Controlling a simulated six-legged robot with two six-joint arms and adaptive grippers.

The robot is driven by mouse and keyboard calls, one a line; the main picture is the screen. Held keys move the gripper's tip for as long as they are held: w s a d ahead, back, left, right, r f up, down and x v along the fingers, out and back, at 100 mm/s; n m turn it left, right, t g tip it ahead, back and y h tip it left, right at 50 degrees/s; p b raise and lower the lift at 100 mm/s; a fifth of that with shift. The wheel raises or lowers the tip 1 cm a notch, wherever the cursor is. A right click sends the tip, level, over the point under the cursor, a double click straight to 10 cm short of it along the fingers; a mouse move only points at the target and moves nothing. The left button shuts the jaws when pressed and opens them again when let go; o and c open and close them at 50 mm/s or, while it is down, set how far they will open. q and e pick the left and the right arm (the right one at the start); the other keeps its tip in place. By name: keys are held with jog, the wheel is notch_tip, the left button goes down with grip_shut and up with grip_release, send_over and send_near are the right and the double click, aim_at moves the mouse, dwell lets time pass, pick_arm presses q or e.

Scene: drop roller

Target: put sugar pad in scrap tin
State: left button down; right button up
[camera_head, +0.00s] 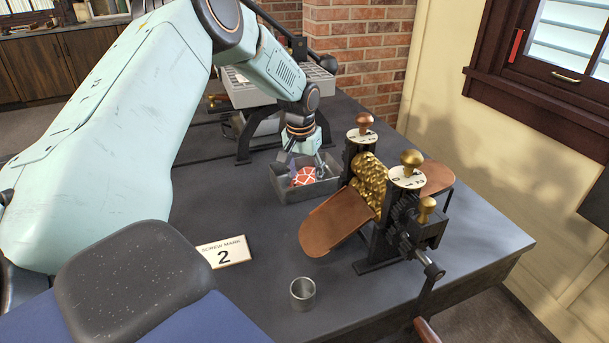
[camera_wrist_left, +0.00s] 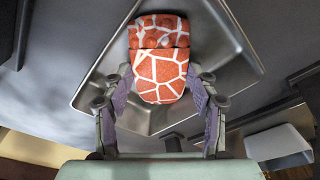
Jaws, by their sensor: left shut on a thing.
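The sugar pad (camera_head: 305,176) is orange-red with white crack-like lines. The scrap tin (camera_head: 300,194) is a grey metal tray on the dark bench, left of the roller machine. My left gripper (camera_head: 313,161) points down at the tin, shut on the pad, which is at or just inside the tin's opening. In the left wrist view the pad (camera_wrist_left: 160,70) sits between the two purple-padded fingers, over the tin (camera_wrist_left: 222,50). Whether the pad touches the tin's floor I cannot tell. My right gripper is out of view.
The roller machine (camera_head: 370,190) with brass rollers, copper chutes and a crank stands close on the tin's right. A metal cup (camera_head: 303,293) and a "SCREW MARK 2" card (camera_head: 223,252) lie nearer. A grey compartmented rack (camera_head: 270,85) stands behind. The bench front is mostly clear.

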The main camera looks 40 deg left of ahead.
pick_arm(q)
jog(key=c, duration=0.8)
grip_release()
jog(key=shift+s+d+r, duration=0.1)
jog(key=shift+d, duration=0.1)
jog(key=shift+o, duration=1)
jog(key=shift+r, duration=0.1)
jog(key=shift+o, duration=1)
jog(key=shift+a, duration=0.15)
jog(key=shift+r, duration=0.25)
notch_tip(320, 180, up, 11)
jog(key=s+p, duration=0.1)
jog(key=p, duration=0.1)
jog(key=shift+s+d+p, duration=0.3)
jog(key=shift+d+p, duration=0.05)
jog(key=shift+p, duration=0.05)
jog(key=shift+r, duration=0.1)
